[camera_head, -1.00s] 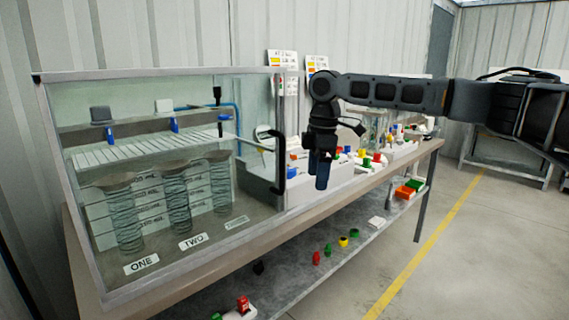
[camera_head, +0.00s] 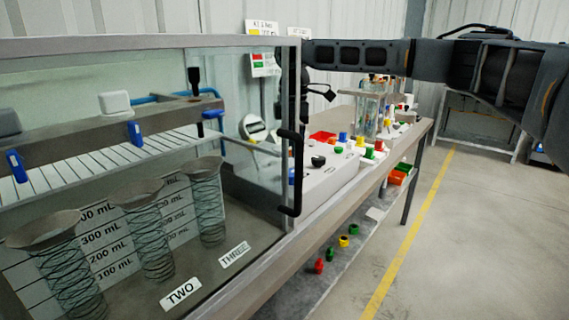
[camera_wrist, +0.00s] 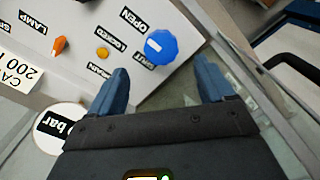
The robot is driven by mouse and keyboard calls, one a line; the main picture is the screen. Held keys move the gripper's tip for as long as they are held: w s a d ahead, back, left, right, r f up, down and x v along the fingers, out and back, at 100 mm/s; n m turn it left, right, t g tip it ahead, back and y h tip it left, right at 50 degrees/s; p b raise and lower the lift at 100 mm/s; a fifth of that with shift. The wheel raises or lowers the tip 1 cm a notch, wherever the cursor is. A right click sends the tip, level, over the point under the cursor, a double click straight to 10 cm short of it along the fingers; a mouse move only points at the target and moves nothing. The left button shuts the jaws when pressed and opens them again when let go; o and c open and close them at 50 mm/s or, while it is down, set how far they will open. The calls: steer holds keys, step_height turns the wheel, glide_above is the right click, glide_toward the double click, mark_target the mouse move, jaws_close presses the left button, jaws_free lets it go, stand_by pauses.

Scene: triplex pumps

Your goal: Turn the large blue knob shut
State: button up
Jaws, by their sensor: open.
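The large blue knob (camera_wrist: 161,46) sits on a pale panel in the wrist view, with OPEN and SHUT labels beside it. My gripper (camera_wrist: 161,72) is open and empty. Its two blue fingers point at the panel, and the knob shows just beyond the gap between their tips, apart from both. The way the knob is turned is hard to read. In the head view my gripper is mostly hidden behind the glass tank's edge post, and a small blue patch there could be the knob or a fingertip.
An orange lever (camera_wrist: 59,45) and a small orange knob (camera_wrist: 102,52) are on the same panel. A round gauge (camera_wrist: 60,128) lies at lower left. The glass tank (camera_head: 110,190) with a black handle (camera_head: 290,172) stands close by. Clear floor (camera_head: 460,240) is at right.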

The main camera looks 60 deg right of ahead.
step_height(320, 180, down, 8)
steer(key=shift+r, duration=0.25)
steer(key=c, duration=1)
steer(key=shift+c, duration=0.2)
